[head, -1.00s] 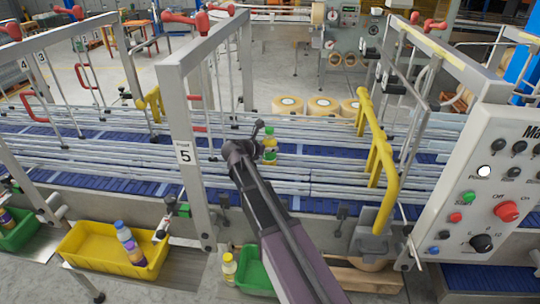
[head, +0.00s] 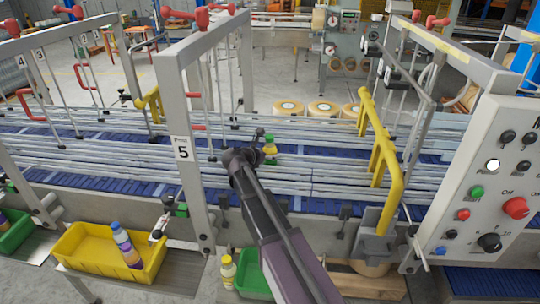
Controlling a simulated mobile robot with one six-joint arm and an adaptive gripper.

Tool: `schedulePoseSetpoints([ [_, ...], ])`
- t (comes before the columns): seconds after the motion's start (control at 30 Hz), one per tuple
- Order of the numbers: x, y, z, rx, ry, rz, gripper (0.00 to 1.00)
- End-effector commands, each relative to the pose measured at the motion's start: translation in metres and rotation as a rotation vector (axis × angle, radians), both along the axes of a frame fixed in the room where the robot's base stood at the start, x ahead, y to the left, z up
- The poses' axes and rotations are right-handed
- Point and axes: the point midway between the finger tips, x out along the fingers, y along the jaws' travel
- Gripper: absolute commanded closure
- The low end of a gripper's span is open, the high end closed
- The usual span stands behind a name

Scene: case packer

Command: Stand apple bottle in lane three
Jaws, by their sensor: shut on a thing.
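The apple bottle (head: 270,150), small with a yellow-green cap and a green lower part, is upright among the metal lane rails (head: 330,160) over the blue conveyor (head: 310,180). My gripper (head: 263,143) is shut on it from the left and near side. The arm and the rails hide part of the bottle, and I cannot tell whether its base touches the belt. No lane number shows beside the bottle, so I cannot tell which lane it is in.
A yellow bin (head: 75,262) with a purple-labelled bottle (head: 126,245), a green bin (head: 250,275) and another bottle (head: 228,271) are in front.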

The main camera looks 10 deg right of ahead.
Motion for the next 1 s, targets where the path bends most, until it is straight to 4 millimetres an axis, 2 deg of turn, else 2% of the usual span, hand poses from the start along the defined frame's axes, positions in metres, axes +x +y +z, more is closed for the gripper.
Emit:
schedulePoseSetpoints([
  [0.2, 0.0, -0.0004, -0.0037, -0.001, -0.001, 0.0, 0.84],
  [0.23, 0.0, -0.0004, -0.0037, 0.0, 0.0, 0.0, 0.2],
  [0.3, 0.0, -0.0005, -0.0028, 0.0, 0.0, -0.001, 0.0],
  [0.9, 0.0, -0.0012, 0.0015, 0.0, 0.0, -0.001, 0.0],
  [1.0, -0.0055, 0.0046, 0.005, 0.0, 0.0, -0.001, 0.0],
])
